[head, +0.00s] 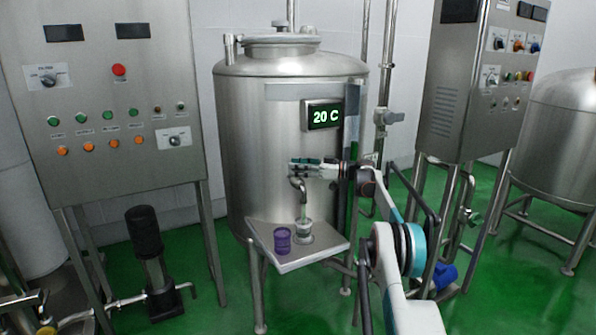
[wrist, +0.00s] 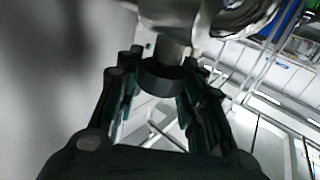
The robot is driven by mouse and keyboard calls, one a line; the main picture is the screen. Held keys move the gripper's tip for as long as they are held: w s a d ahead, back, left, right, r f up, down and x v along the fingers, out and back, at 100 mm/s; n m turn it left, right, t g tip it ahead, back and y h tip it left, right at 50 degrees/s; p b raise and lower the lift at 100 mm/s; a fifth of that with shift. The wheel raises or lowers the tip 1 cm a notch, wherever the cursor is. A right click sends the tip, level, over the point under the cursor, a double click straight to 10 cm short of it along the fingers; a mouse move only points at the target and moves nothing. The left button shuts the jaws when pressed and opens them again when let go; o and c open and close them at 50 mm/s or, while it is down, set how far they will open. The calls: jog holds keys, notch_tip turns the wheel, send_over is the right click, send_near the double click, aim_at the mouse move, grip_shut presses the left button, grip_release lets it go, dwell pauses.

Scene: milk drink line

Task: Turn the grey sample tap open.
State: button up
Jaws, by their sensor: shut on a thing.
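The sample tap (head: 300,187) sticks out of the steel tank's front in the head view, with its curved metal spout pointing down. My gripper (head: 303,164) is at the top of the tap, close to the tank wall, and hides most of the tap's upper part. In the wrist view the fingers of my gripper (wrist: 157,92) stand on both sides of a dark grey round part of the tap (wrist: 163,80) and are shut on it. A shiny metal piece shows just beyond it. How far the tap is turned cannot be told.
Below the spout is a steel shelf (head: 327,247) holding a pale cup (head: 304,229) under the spout and a purple cup (head: 282,241) to its left. A display (head: 323,116) on the tank reads 20 C. Control cabinets stand left (head: 105,90) and right (head: 455,75).

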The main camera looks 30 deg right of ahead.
dwell(0.6)
jog(key=o, duration=1.1)
jog(key=v, duration=1.2)
jog(key=shift+w, duration=0.1)
